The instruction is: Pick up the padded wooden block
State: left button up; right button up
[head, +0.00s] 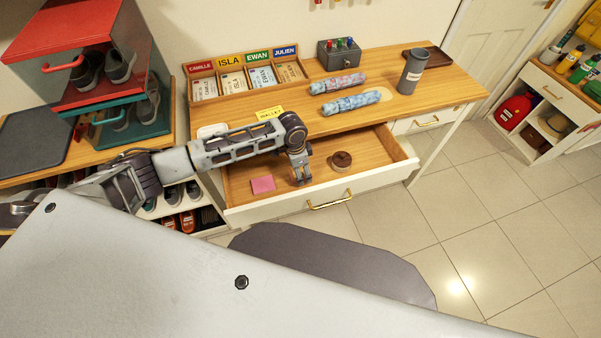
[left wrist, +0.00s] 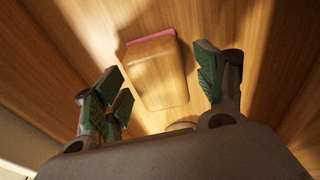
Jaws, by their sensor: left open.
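The padded wooden block (left wrist: 155,72) lies on the drawer floor in the left wrist view, a rounded wood-coloured block with a pink edge along its far side. In the head view its pink face (head: 262,184) shows left of my left gripper (head: 301,176). My left gripper is open and points down into the drawer. In the left wrist view its green-padded fingers (left wrist: 162,88) stand on either side of the block with space around it, and nothing is held. My right gripper is not in view.
The open drawer (head: 378,178) has raised walls around the block. A round brown object (head: 341,160) lies in it to the right. Above, the desk top holds two patterned rolls (head: 350,102), a grey cup (head: 412,71) and a card rack (head: 246,78).

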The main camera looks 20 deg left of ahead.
aim_at(301, 169)
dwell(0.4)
pick_arm(q)
jog(key=c, duration=1.1)
jog(key=shift+r, duration=0.15)
jog(key=shift+r+p, duration=0.35)
jog(key=shift+r, duration=4.55)
jog(key=o, duration=0.4)
jog(key=c, duration=0.3)
jog(key=shift+r, duration=0.1)
